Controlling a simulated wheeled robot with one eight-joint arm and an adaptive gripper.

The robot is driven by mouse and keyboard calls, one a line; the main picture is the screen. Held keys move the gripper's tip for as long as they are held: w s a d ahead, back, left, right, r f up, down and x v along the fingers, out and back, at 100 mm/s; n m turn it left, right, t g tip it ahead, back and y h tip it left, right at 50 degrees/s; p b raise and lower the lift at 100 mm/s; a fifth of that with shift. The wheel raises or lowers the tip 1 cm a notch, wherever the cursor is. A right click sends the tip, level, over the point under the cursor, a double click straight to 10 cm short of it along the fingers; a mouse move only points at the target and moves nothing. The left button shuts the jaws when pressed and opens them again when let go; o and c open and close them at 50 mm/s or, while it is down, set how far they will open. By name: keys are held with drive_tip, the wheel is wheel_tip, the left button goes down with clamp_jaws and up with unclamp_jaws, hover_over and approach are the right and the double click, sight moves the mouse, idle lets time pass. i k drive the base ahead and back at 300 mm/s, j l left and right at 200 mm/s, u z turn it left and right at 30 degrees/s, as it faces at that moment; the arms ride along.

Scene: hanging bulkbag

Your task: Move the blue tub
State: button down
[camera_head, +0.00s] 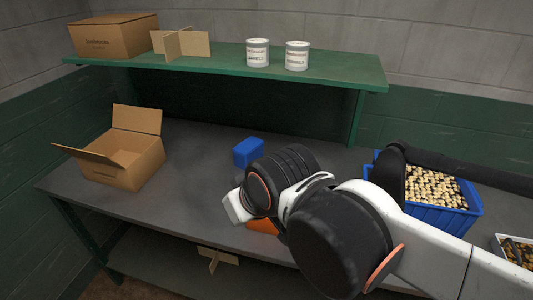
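A small plain blue tub (247,152) sits on the grey tabletop, just behind my arm. A larger blue bin (432,217), filled with small tan and dark pieces, stands at the right of the table, partly hidden behind my arm. My gripper (238,207) is at the end of the arm, low over the table's middle, in front of the small blue tub and apart from it in the picture. Its fingers are mostly hidden by the arm's dark joint. An orange patch (262,226) shows beneath the arm; I cannot tell what it is.
An open cardboard box (125,165) stands on the table's left. The green shelf (335,75) above holds a closed box (113,36), a cardboard divider (181,45) and white cans (258,53). Another tray (515,250) is at the right edge. Tabletop between open box and small tub is clear.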

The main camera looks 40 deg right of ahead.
sight(241, 161)
drive_tip(key=i+j+z, duration=0.1)
drive_tip(key=i+z, duration=0.2)
drive_tip(key=i+j+z, duration=0.25)
drive_tip(key=i, duration=0.15)
drive_tip(key=j+z, duration=0.2)
drive_tip(key=l+u, duration=0.15)
drive_tip(key=l, duration=0.1)
